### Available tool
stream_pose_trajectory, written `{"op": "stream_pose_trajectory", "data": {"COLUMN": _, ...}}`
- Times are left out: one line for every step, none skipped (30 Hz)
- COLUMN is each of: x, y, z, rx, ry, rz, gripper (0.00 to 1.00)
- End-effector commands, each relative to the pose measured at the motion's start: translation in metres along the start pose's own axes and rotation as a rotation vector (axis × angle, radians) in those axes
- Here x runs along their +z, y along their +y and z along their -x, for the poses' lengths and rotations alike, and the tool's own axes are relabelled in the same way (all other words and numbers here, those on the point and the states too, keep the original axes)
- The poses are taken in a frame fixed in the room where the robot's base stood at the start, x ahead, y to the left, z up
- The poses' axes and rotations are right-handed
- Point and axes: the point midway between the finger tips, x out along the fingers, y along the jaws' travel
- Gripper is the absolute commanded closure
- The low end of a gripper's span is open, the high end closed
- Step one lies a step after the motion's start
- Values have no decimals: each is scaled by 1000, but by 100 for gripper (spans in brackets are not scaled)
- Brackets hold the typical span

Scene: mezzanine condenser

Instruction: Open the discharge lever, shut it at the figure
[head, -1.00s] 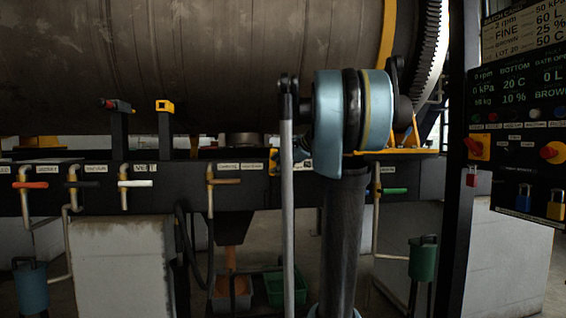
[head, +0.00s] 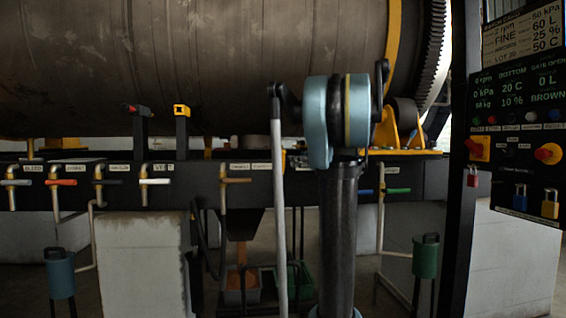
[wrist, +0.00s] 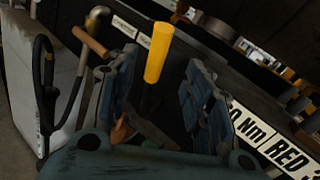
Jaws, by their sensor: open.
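In the wrist view my gripper (wrist: 164,64) is open, one blue-grey finger on each side of a yellow handle (wrist: 157,53). I see no finger closed on the handle; how deep it sits between them is unclear. A brown handle (wrist: 90,41) on a bent pipe is beyond the left finger. The head view shows a brown-handled lever (head: 236,180) on the dark beam, above a hopper. The small labels there are too blurred to tell which lever is the discharge one. The display panel (head: 514,100) reads 0 L and BROWN. My gripper is hidden in the head view.
Other levers, including red (head: 62,182) and white (head: 155,181) ones, line the beam (head: 200,190). A placard (head: 521,38) above the display lists 60 L. A bin with brown contents (head: 241,285) and a green bin stand below. The drum (head: 200,70) lies above.

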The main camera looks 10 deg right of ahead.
Motion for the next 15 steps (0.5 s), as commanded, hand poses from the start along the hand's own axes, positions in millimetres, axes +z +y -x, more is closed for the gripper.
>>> {"op": "stream_pose_trajectory", "data": {"x": 0, "y": 1, "z": -9, "rx": 3, "ry": -1, "rz": 0, "gripper": 54}}
{"op": "stream_pose_trajectory", "data": {"x": 0, "y": 1, "z": -14, "rx": 3, "ry": 0, "rz": 0, "gripper": 54}}
{"op": "stream_pose_trajectory", "data": {"x": 0, "y": 0, "z": -22, "rx": 2, "ry": 0, "rz": 1, "gripper": 54}}
{"op": "stream_pose_trajectory", "data": {"x": 0, "y": 0, "z": -27, "rx": 3, "ry": 0, "rz": 1, "gripper": 54}}
{"op": "stream_pose_trajectory", "data": {"x": 0, "y": 0, "z": -32, "rx": 3, "ry": 0, "rz": 1, "gripper": 54}}
{"op": "stream_pose_trajectory", "data": {"x": 0, "y": 0, "z": -39, "rx": 2, "ry": 0, "rz": 1, "gripper": 54}}
{"op": "stream_pose_trajectory", "data": {"x": 0, "y": 0, "z": -44, "rx": 2, "ry": 0, "rz": 1, "gripper": 54}}
{"op": "stream_pose_trajectory", "data": {"x": 0, "y": 0, "z": -50, "rx": 3, "ry": 0, "rz": 1, "gripper": 54}}
{"op": "stream_pose_trajectory", "data": {"x": 0, "y": 0, "z": -57, "rx": 2, "ry": 0, "rz": 1, "gripper": 54}}
{"op": "stream_pose_trajectory", "data": {"x": 0, "y": 0, "z": -62, "rx": 2, "ry": 0, "rz": 1, "gripper": 54}}
{"op": "stream_pose_trajectory", "data": {"x": 0, "y": 0, "z": -67, "rx": 3, "ry": 0, "rz": 1, "gripper": 54}}
{"op": "stream_pose_trajectory", "data": {"x": 0, "y": 1, "z": -74, "rx": 3, "ry": 0, "rz": 1, "gripper": 54}}
{"op": "stream_pose_trajectory", "data": {"x": 0, "y": 0, "z": -79, "rx": 2, "ry": 0, "rz": 1, "gripper": 54}}
{"op": "stream_pose_trajectory", "data": {"x": 0, "y": 0, "z": -84, "rx": 2, "ry": 0, "rz": 1, "gripper": 54}}
{"op": "stream_pose_trajectory", "data": {"x": 0, "y": 0, "z": -91, "rx": 3, "ry": 0, "rz": 1, "gripper": 54}}
